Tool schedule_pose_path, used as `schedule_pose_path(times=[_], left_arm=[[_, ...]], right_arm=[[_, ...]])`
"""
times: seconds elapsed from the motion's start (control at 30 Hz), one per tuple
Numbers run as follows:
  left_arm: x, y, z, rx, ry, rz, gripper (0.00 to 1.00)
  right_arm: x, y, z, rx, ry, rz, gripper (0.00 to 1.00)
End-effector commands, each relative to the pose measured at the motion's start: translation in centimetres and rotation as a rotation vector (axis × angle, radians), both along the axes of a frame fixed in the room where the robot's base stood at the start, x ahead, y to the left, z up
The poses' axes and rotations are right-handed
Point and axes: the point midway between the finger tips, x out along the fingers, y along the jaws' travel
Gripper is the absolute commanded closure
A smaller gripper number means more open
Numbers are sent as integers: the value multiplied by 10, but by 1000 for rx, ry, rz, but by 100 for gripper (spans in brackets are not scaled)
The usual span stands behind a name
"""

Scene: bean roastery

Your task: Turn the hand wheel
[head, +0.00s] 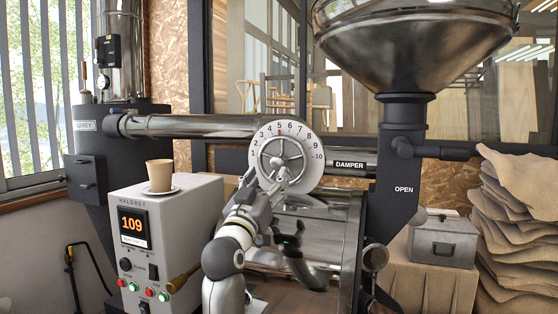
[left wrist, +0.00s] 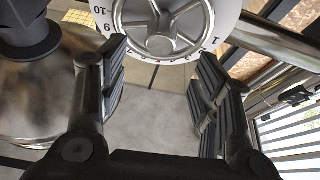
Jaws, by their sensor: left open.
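The hand wheel (head: 281,158) is silver with spokes. It sits in front of a round white dial (head: 311,157) with numbers up to 10 and a red mark near 5 at the top. My left gripper (head: 279,183) is at the lower edge of the wheel in the head view and covers part of it. In the left wrist view my left gripper (left wrist: 162,58) is open, with nothing between its fingers. The wheel (left wrist: 160,42) lies past the fingertips at the top of that view. I cannot tell whether a finger touches it.
The dial sits at a steel pipe (head: 200,126) beside a "DAMPER" label. A control box (head: 178,225) with a paper cup (head: 159,175) on a saucer stands left. A hopper (head: 400,45), a grey metal box (head: 443,241) and stacked sacks (head: 515,215) are right.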

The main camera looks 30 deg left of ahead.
Motion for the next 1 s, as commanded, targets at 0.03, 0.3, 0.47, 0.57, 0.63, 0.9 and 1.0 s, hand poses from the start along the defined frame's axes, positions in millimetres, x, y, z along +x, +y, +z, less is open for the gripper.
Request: schedule_pose_path(times=[0.03, 0.3, 0.47, 0.57, 0.63, 0.9, 1.0], left_arm=[[9, 2, 6, -1, 2, -1, 42], [49, 13, 24, 0, 3, -1, 42], [65, 17, 30, -1, 2, -1, 42], [71, 18, 31, 0, 4, -1, 42], [73, 19, 32, 1, 2, -1, 42], [75, 19, 32, 1, 2, -1, 42], [75, 19, 32, 1, 2, -1, 50]], right_arm=[[-13, -4, 5, -5, 19, 2, 100], [-16, -9, 19, -12, 23, 4, 100], [13, -7, 27, -7, -24, 4, 100], [19, -6, 29, -5, -32, 3, 100], [17, -5, 29, -4, -29, 3, 100], [-2, 2, 27, 3, 2, 0, 100], [-7, 2, 27, 2, 9, -1, 100]])
